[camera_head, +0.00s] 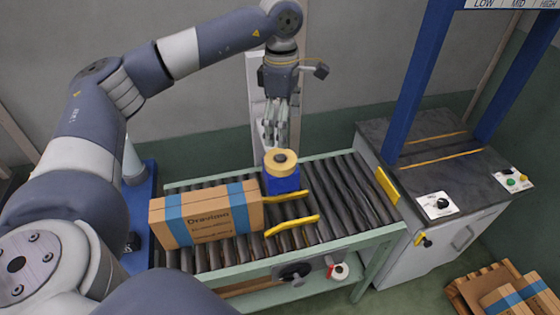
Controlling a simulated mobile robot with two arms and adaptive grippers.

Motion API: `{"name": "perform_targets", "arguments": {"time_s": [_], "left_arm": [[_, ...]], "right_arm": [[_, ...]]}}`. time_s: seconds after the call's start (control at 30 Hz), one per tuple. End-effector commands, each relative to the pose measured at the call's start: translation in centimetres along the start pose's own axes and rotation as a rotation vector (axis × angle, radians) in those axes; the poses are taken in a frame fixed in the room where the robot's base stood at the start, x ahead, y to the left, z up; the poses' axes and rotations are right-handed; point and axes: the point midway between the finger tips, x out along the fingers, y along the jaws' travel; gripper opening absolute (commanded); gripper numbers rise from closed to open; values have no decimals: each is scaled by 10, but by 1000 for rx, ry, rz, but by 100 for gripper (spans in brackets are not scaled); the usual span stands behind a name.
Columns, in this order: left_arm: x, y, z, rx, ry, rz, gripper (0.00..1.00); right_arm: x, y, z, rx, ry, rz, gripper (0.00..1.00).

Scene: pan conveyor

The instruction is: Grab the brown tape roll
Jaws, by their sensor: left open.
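A tan-brown tape roll (281,160) with a dark centre sits on top of a small blue block (282,181) on the roller conveyor. My left gripper (275,146) points down just behind and slightly left of the roll. Its fingers look close to the roll's far side, with nothing visible between them; whether they touch it I cannot tell. My right gripper is not in view.
A cardboard box (207,213) with blue bands stands on the conveyor (335,198), left of the roll. Yellow rails (291,226) lie in front. A dark-topped machine (410,150) with blue posts stands at right. Boxes on a pallet (468,292) are bottom right.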

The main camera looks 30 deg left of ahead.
Motion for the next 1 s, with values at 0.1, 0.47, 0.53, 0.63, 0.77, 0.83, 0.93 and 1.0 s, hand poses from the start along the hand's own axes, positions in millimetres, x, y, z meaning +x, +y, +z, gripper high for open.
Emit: {"name": "perform_targets", "arguments": {"time_s": [0.1,0.47,0.53,0.63,0.77,0.83,0.93,1.0], "left_arm": [[3,2,-12,-11,33,1,88],[50,1,-12,-9,30,1,88],[53,1,-12,-9,30,0,88],[64,1,-14,-10,32,-2,88],[82,1,-16,-10,30,-2,88],[93,2,-16,-10,30,-1,88],[102,2,-16,-10,29,1,88],[104,2,-16,-10,29,1,88]], "right_arm": [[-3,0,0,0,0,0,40],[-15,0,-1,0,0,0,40],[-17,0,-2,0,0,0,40],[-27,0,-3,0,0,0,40],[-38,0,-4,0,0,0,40],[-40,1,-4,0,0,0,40],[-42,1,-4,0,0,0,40],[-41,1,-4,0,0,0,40]]}}
